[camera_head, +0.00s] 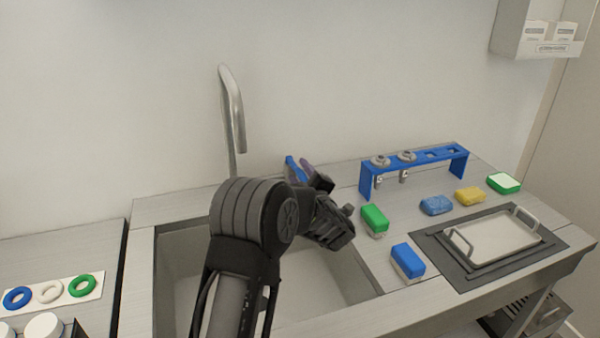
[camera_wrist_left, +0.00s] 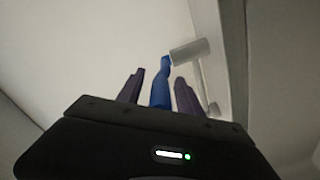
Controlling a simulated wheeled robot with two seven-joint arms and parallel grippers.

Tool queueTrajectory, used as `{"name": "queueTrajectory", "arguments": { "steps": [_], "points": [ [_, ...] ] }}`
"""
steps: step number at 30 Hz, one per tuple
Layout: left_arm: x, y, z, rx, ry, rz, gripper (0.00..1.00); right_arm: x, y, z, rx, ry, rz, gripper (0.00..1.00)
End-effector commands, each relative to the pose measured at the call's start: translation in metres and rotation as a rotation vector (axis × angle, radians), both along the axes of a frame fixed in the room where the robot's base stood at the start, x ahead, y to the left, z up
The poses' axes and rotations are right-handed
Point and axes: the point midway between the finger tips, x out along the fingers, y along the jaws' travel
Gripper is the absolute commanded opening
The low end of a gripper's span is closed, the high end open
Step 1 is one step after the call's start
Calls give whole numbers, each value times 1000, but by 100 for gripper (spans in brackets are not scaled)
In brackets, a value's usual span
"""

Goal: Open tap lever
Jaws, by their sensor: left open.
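The tap has a tall silver spout (camera_head: 233,105) rising behind the sink. A blue lever (camera_head: 291,166) shows behind my left arm, at the sink's back edge. In the left wrist view the blue lever (camera_wrist_left: 160,88) stands between the two purple fingers of my left gripper (camera_wrist_left: 158,90), with a grey cylinder (camera_wrist_left: 189,52) at its far end. The gripper is open around the lever, and I cannot tell whether either finger touches it. In the head view the left gripper (camera_head: 308,172) is partly hidden by its own wrist. My right gripper is not in view.
The sink basin (camera_head: 185,290) lies under my left arm. Coloured rings (camera_head: 82,286) lie at the left. The wall is close behind the tap.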

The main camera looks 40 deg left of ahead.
Motion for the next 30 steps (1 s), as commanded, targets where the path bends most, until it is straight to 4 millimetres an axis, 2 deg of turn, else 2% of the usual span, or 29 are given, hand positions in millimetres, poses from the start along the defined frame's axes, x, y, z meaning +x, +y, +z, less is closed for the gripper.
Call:
{"name": "queueTrajectory", "arguments": {
  "steps": [7,22,30],
  "points": [
    [0,1,0,0,0,0,43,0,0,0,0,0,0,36],
    [0,0,0,0,0,0,2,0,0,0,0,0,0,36],
    [0,0,0,1,0,-1,0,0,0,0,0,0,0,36]
  ]
}}
